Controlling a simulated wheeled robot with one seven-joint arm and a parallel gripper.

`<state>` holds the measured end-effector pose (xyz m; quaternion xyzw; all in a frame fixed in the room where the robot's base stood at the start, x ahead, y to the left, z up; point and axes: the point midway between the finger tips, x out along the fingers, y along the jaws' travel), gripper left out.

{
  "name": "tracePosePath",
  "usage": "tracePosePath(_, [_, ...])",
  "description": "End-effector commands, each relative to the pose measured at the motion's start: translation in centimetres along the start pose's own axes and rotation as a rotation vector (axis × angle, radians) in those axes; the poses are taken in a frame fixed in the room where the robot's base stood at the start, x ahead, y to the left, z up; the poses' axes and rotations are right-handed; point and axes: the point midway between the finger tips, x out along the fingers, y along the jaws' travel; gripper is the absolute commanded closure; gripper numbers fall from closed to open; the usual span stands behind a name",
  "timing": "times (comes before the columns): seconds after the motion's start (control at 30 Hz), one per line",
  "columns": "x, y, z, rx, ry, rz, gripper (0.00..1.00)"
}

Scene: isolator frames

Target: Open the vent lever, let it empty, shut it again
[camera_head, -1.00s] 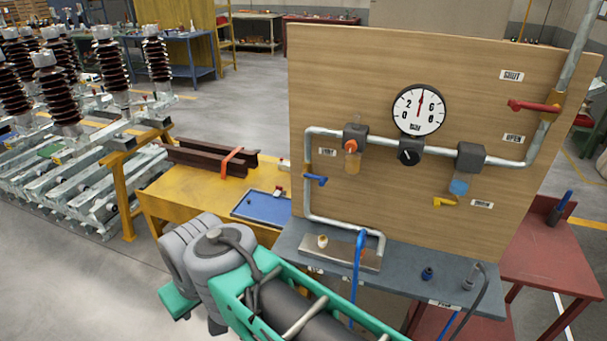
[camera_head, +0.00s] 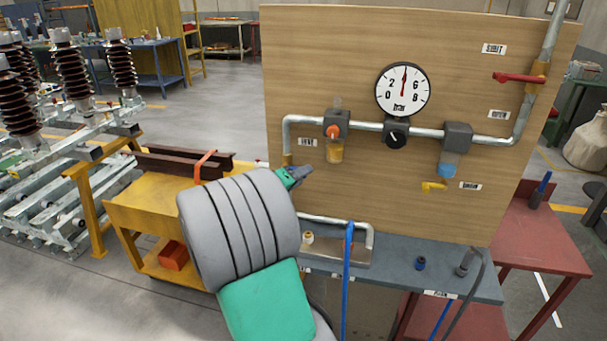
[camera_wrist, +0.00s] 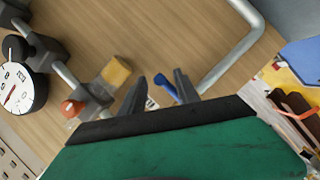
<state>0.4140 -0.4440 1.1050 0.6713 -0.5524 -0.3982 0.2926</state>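A blue lever (camera_wrist: 167,88) sits on the left pipe of the wooden panel, near a small label. I take it as the vent lever, but the label is too small to read surely. In the wrist view, my gripper (camera_wrist: 160,77) is open, with the lever showing between its two fingers; I cannot tell whether they touch it. In the head view, my gripper (camera_head: 299,175) is at the left pipe and hides the lever. The round gauge (camera_head: 403,90) has its needle pointing nearly straight up, around 4. A bowl with amber contents (camera_head: 335,152) hangs from the left unit.
A blue hose (camera_head: 347,270) hangs before the grey shelf (camera_head: 400,262). A yellow cart (camera_head: 150,209) stands left.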

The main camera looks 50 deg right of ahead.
Motion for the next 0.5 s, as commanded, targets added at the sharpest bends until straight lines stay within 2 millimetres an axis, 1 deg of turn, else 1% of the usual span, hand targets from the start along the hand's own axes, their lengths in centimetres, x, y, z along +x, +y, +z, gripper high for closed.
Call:
tracePosePath(0.03, [0.8, 0.2, 0.0, -0.001, -0.004, 0.002, 0.62])
tracePosePath(0.1, [1.6, 0.1, 0.0, -0.001, -0.002, 0.0, 0.62])
tracePosePath(0.17, [2.0, 0.1, 0.0, 0.0, -0.002, 0.0, 0.62])
tracePosePath(0.4, [2.2, 0.0, 0.0, 0.002, 0.0, -0.001, 0.62])
tracePosePath(0.5, [2.2, 0.0, 0.0, 0.002, 0.0, -0.002, 0.7])
